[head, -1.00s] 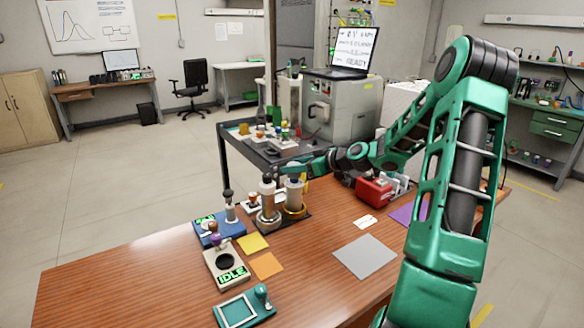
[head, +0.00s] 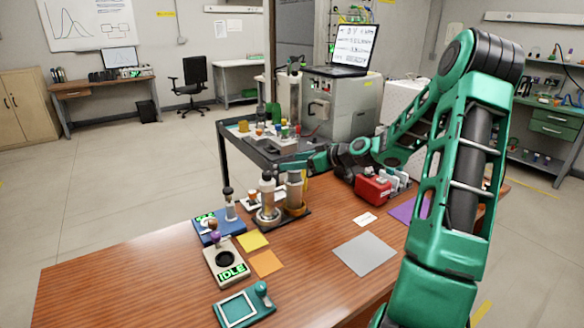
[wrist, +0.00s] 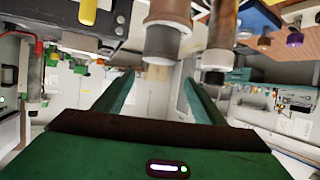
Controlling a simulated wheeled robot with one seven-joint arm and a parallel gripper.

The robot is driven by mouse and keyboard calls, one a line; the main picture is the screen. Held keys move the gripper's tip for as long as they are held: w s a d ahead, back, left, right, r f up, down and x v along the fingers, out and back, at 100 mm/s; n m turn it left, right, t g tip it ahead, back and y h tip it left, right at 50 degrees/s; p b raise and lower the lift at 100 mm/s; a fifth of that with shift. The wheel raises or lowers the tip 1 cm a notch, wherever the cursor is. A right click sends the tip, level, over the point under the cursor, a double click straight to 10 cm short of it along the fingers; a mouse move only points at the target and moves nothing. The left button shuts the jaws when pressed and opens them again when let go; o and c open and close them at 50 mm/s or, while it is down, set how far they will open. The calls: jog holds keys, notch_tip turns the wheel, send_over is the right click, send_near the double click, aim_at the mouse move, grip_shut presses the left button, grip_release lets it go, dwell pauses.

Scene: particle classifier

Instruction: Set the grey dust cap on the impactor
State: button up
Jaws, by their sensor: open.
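My gripper (head: 290,168) is open at the bench's back edge, beside the top of the right-hand metal column, apparently the impactor (head: 294,194). In the wrist view, which is upside down, my two fingers (wrist: 158,88) are spread with nothing held between them. A grey-brown cap-like end, apparently the grey dust cap (wrist: 163,46), sits on the column just beyond the fingertips. I cannot tell how squarely it is seated.
A red box (head: 373,189) stands right of the columns. A blue device (head: 220,231) and a beige IDLE unit (head: 225,262) are at left. A grey mat (head: 364,254) lies bare at right. A dark cart (head: 238,148) stands behind the bench.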

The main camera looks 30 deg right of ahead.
jog(key=v, duration=1.1)
jog(key=s+a+f+m+g+h, duration=0.25)
jog(key=s+a+f+g, duration=0.25)
jog(key=s+a+g, duration=0.35)
jog(key=s+a+r+m+g+h, duration=0.1)
jog(key=s+m, duration=0.3)
jog(key=s, duration=1)
jog(key=s+a+r+m+g+h, duration=0.1)
jog(key=s+m, duration=0.4)
jog(key=s, duration=0.9)
jog(key=shift+a+g+h, duration=0.45)
jog(key=shift+a+g, duration=0.5)
jog(key=shift+a, duration=0.1)
jog(key=shift+s+r, duration=0.1)
